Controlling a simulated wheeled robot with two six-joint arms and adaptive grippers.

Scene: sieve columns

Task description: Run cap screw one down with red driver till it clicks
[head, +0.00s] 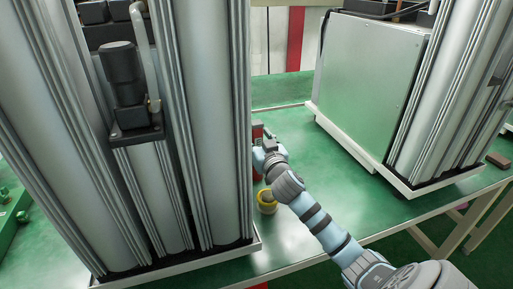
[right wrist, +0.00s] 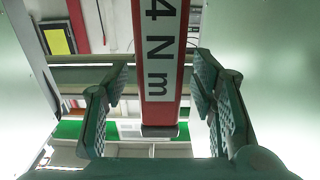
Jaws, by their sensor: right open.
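The red driver (right wrist: 180,75) hangs or stands upright between my fingers in the right wrist view, with a white label reading "4 N m". My right gripper (right wrist: 158,98) is open, one finger on each side of the driver, with a gap visible on both sides. In the head view my right gripper (head: 268,150) is beside the left column block, and a red part (head: 257,172) shows just behind it, largely hidden. Cap screw one cannot be made out in either view. My left gripper is not in view.
Tall grey sieve columns (head: 205,110) stand close on the left of my right arm. A second unit with a pale panel (head: 370,85) stands on the right. A yellow-rimmed cup (head: 267,207) sits by my right wrist.

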